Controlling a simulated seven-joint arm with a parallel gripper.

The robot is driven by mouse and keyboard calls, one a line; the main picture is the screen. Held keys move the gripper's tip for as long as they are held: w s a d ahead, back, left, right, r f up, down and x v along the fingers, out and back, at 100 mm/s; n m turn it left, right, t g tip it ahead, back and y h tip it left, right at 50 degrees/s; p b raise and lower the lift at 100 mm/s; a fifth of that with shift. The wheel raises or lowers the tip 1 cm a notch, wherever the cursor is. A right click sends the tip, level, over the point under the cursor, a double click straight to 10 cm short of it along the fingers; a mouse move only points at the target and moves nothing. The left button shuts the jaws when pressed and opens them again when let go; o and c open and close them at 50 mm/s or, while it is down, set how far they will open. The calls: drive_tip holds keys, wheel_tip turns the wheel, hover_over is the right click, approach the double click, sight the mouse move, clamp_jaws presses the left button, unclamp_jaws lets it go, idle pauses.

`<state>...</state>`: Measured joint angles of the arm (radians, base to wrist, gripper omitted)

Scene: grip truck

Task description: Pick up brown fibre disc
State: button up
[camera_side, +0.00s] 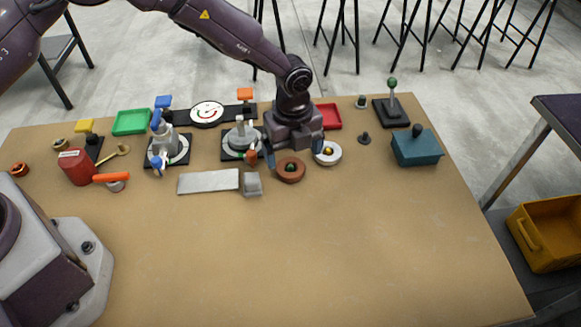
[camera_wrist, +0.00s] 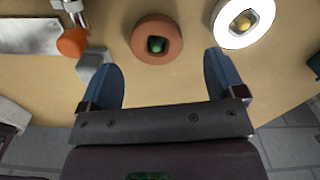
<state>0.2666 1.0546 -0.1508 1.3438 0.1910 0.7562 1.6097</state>
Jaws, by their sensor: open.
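The brown fibre disc (camera_side: 290,171) lies flat on the table, with a dark green knob in its centre. In the wrist view the disc (camera_wrist: 157,39) is ahead of my gripper, in line with the gap between the fingers. My gripper (camera_side: 294,152) points down above the table, close to the disc in the side view. In the wrist view its two blue fingers (camera_wrist: 163,80) are wide apart with nothing between them. The disc is not between the fingertips in that view.
A white disc (camera_side: 327,153) with a yellow knob lies just right of the brown one. A grey block (camera_side: 252,184) and metal plate (camera_side: 208,181) lie to the left. A teal box (camera_side: 416,147) stands at right. The front of the table (camera_side: 300,260) is clear.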

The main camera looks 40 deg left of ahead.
sight(291, 166)
drive_tip(key=f, duration=0.4)
drive_tip(key=shift+s, duration=0.2)
drive_tip(key=c, duration=1)
